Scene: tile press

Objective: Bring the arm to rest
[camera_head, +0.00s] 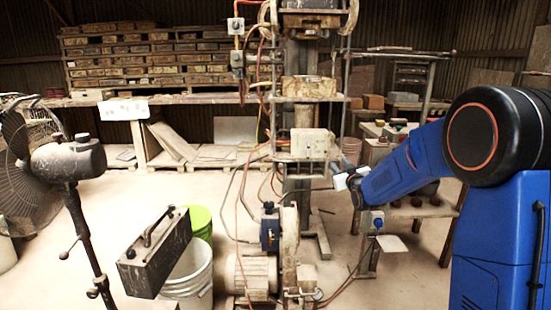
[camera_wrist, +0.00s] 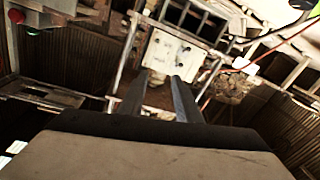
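My blue arm (camera_head: 415,165) reaches in from the right and stretches left toward the tile press (camera_head: 306,88). My gripper (camera_head: 342,178) is at its end, just right of the press frame in the head view. In the wrist view, my gripper (camera_wrist: 160,78) shows two dark fingers standing apart, with nothing visible between them. A pale box on the press (camera_wrist: 173,54) appears beyond the fingertips. The same pale box shows in the head view (camera_head: 312,144). I cannot tell how far the fingertips are from it.
A fan on a stand (camera_head: 68,160) is at the left. A dark metal box (camera_head: 153,255), a white bucket (camera_head: 190,277) and a green bucket (camera_head: 200,222) stand near the front. Wooden shelves with stacked tiles (camera_head: 150,55) line the back. A wooden table (camera_head: 425,208) stands behind my arm.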

